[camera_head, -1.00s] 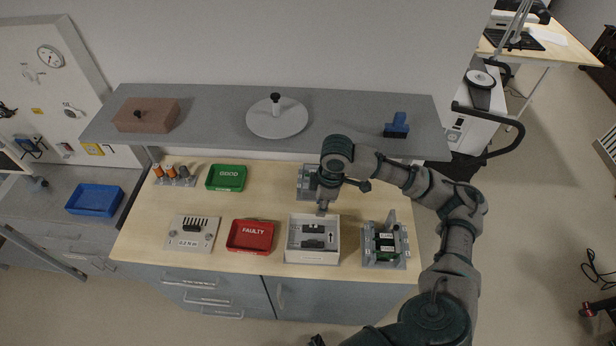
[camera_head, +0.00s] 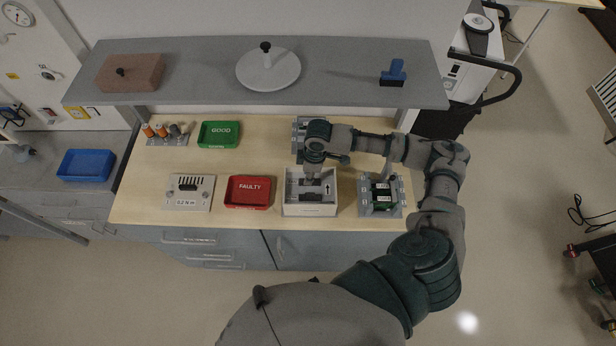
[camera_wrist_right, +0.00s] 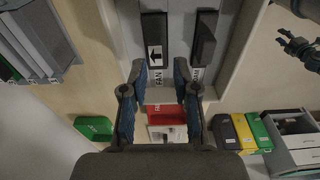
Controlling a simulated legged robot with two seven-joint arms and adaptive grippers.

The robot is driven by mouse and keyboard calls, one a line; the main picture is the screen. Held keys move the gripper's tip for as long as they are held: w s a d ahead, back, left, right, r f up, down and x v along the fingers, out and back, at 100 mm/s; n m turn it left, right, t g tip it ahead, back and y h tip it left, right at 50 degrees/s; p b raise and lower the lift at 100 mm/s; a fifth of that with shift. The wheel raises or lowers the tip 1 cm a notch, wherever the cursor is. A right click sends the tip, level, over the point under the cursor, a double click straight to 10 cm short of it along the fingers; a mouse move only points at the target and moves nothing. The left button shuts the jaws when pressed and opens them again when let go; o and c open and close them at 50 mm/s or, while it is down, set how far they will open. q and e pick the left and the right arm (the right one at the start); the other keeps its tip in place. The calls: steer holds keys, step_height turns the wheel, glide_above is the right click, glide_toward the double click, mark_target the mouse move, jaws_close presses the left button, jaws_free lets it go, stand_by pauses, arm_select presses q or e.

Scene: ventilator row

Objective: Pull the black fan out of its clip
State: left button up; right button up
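A pale open box (camera_head: 311,209) stands on the bench and holds two dark parts side by side. In the right wrist view, one is a raised black block (camera_wrist_right: 206,40); the other is a flat black piece (camera_wrist_right: 153,32) with a white arrow label. Labels reading FAN sit at their near ends; I cannot tell for certain which part is the fan. The clip is not clear. My right gripper (camera_head: 311,173) is above the back of the box. In the wrist view its fingers (camera_wrist_right: 161,76) are apart with nothing between them. My left gripper is not in view.
A red FAULTY tray (camera_head: 248,205) is left of the box, a green GOOD tray (camera_head: 218,145) behind it. A grey fixture with green boards (camera_head: 396,208) stands close on the right. A grey shelf (camera_head: 200,75) overhangs the back. Bare bench shows between the trays and box.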

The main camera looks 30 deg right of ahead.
steer(key=shift+f, duration=0.65)
steer(key=shift+d+f, duration=0.15)
steer(key=shift+f, duration=0.2)
steer(key=shift+d+f, duration=0.45)
steer(key=shift+f, duration=0.05)
steer(key=shift+d, duration=0.25)
steer(key=shift+a+r, duration=0.1)
steer(key=shift+a, duration=0.2)
steer(key=c, duration=0.5)
steer(key=shift+a, duration=0.15)
jaws_close()
steer(key=shift+o, duration=0.7)
jaws_free()
steer(key=shift+a, duration=0.1)
jaws_close()
steer(key=shift+w+r+p, duration=0.1)
steer(key=shift+r+p, duration=0.5)
steer(key=shift+p, duration=0.2)
steer(key=shift+r+p, duration=0.95)
steer(key=shift+p, duration=0.15)
steer(key=shift+r+p, duration=0.4)
steer(key=shift+r, duration=0.65)
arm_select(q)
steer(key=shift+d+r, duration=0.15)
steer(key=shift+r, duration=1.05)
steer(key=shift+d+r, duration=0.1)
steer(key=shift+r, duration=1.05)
arm_select(e)
steer(key=shift+r, duration=1.4)
